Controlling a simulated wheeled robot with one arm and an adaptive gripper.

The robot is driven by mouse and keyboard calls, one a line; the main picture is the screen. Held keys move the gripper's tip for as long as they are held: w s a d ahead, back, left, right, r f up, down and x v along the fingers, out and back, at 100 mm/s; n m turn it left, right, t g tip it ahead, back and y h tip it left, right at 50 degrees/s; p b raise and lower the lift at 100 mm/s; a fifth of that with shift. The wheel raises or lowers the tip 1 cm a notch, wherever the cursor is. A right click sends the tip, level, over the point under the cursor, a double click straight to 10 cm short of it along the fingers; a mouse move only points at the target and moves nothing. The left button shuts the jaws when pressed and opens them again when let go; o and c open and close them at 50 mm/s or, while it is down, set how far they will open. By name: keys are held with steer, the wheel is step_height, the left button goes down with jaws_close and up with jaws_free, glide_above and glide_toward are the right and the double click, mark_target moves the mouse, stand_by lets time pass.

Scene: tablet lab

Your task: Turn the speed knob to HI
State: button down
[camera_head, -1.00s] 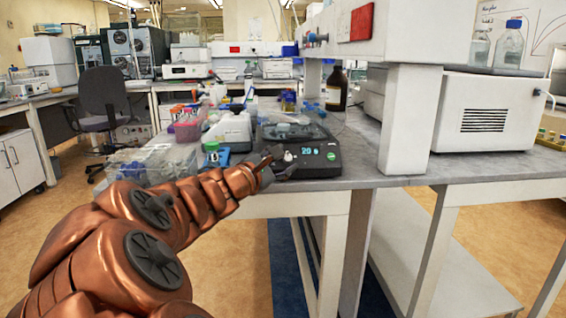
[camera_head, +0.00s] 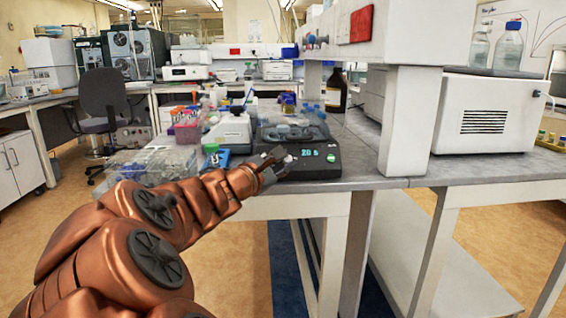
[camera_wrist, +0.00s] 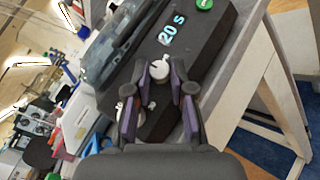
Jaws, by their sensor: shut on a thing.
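The dark shaker (camera_head: 325,170) stands on the grey bench, with a lit display (camera_head: 311,153) reading 20 s. In the wrist view the display (camera_wrist: 171,29) and a round green button (camera_wrist: 204,4) also show. A white knob (camera_wrist: 159,70) on the shaker's front sits between the fingertips of my gripper (camera_wrist: 160,79), which is shut on it. Knob labels and the pointer's setting are too small to read. In the head view my gripper (camera_head: 281,160) is at the shaker's front left.
Left of the shaker are a white instrument (camera_head: 230,132), a blue rack (camera_head: 216,160) and a clear plastic box (camera_head: 140,168). A brown bottle (camera_head: 336,91) stands behind. A white shelf post (camera_head: 405,120) rises to the right. The bench's front edge runs just below my gripper.

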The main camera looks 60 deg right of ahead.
steer(key=shift+w+r+m+g+p, duration=0.15)
steer(key=shift+m+g+p, duration=0.15)
steer(key=shift+p, duration=0.25)
steer(key=m+g+y+p, duration=0.1)
steer(key=m+y+p, duration=0.1)
steer(key=p, duration=0.2)
steer(key=r+m+g+y+p, duration=0.1)
steer(key=m+g+p, duration=0.1)
steer(key=m+p, duration=0.1)
steer(key=shift+w+y+p, duration=0.2)
steer(key=shift+y+p, duration=0.2)
steer(key=shift+p, duration=0.15)
steer(key=m+y+p, duration=0.1)
steer(key=m+p, duration=0.1)
steer(key=m+g+y+p, duration=0.1)
steer(key=m+y, duration=0.1)
steer(key=shift+w+d+y+p, duration=0.1)
steer(key=shift+d+y+p, duration=0.1)
steer(key=shift+y+p, duration=0.15)
steer(key=shift+d+m+y+p, duration=0.15)
steer(key=shift+m+y+p, duration=0.75)
steer(key=shift+m+y, duration=0.65)
steer(key=c, duration=1)
jaws_free()
